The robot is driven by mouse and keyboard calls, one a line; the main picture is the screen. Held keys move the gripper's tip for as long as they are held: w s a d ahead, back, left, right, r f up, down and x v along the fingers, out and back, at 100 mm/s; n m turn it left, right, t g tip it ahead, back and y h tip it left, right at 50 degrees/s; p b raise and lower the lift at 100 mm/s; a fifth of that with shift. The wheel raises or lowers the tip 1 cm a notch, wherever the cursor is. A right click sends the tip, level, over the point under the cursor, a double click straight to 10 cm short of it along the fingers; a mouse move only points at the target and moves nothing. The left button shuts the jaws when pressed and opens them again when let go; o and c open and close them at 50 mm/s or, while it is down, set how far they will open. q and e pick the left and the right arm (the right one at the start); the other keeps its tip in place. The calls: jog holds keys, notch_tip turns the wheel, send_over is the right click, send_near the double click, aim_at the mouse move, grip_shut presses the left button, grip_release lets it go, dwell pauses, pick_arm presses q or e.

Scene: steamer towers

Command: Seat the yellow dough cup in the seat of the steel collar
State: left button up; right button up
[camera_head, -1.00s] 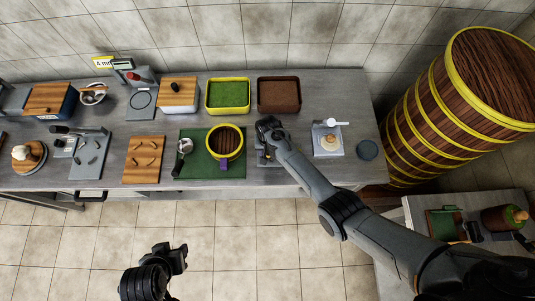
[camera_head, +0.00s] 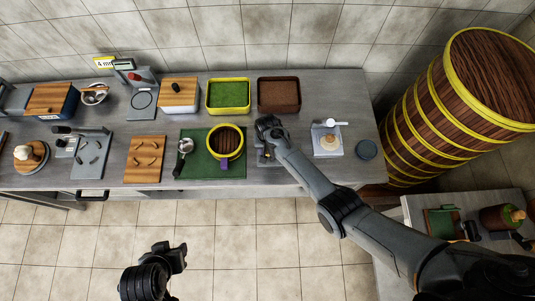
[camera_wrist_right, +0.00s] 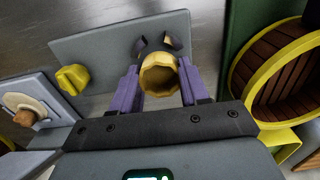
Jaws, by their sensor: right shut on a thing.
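My right gripper (camera_wrist_right: 160,90) has purple fingers shut on the yellow dough cup (camera_wrist_right: 160,76), a tan-yellow round cup with its open mouth facing the wrist camera. Dark curved prongs (camera_wrist_right: 174,42), apparently part of the steel collar, stand just beyond the cup on a grey plate (camera_wrist_right: 110,45). The cup hides the seat, so I cannot tell whether it is inside or only in front of it. In the head view my right gripper (camera_head: 268,140) is over the same plate (camera_head: 264,159), its fingers mostly hidden. My left gripper (camera_head: 172,257) hangs over the floor, away from the counter.
A yellow faceted knob (camera_wrist_right: 73,79) stands on the plate. A yellow-rimmed wooden steamer (camera_head: 225,127) on a green mat (camera_head: 202,170) is left of my right gripper. A grey stand (camera_head: 327,150) is to the right. Green (camera_head: 228,94) and brown (camera_head: 279,94) trays stand behind.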

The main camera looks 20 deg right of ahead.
jog(key=shift+f+b, duration=0.55)
jog(key=shift+f, duration=0.1)
dwell(0.8)
jog(key=o, duration=1.3)
notch_tip(320, 180, up, 11)
jog(key=shift+f+p, duration=0.1)
jog(key=shift+p, duration=0.55)
